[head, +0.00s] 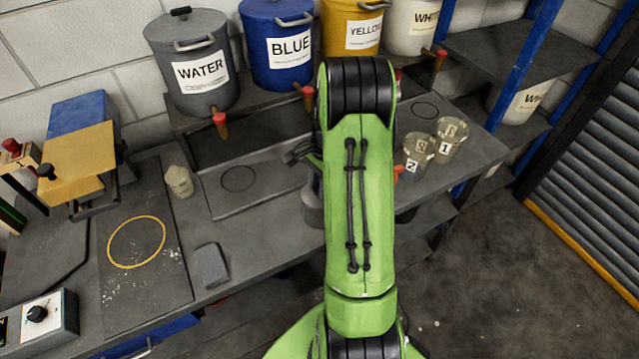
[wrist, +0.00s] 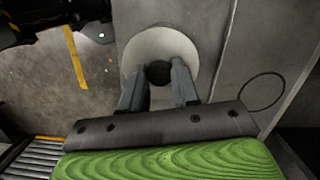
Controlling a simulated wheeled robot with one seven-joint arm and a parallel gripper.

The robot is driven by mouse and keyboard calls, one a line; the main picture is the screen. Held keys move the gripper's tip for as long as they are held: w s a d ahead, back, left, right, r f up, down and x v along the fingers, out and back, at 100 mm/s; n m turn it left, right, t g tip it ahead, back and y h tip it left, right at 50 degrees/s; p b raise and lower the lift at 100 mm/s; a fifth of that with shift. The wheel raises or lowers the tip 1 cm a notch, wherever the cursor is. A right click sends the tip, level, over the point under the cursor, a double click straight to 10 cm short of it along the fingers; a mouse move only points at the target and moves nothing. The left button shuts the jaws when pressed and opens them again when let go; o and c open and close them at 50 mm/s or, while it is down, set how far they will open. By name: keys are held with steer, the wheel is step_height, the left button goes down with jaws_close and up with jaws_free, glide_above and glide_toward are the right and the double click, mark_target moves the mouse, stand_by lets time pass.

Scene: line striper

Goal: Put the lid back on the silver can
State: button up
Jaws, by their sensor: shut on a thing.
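In the wrist view, my gripper (wrist: 158,78) is shut on the dark round knob of a pale grey lid (wrist: 139,46). The fingers stand on either side of the knob. The lid appears as a round disc that hides what is under it, so I cannot tell whether it rests on the can. A small part of a grey round body (head: 311,207) shows at the arm's left edge, near the bench front. It may be the silver can; most of it is hidden.
Paint drums labelled water (head: 198,92), blue (head: 277,55) and yellow (head: 349,28) stand on the back shelf. Two clear numbered cups (head: 449,137) stand right of my arm. A grey tray with a dark circle (head: 262,189) lies left. A grey block (head: 211,266) sits near the bench edge.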

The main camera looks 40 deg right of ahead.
steer(key=o, duration=1.6)
steer(key=shift+r+p, duration=2.9)
steer(key=shift+r, duration=0.7)
steer(key=shift+f, duration=0.1)
jaws_close()
steer(key=shift+f, duration=0.1)
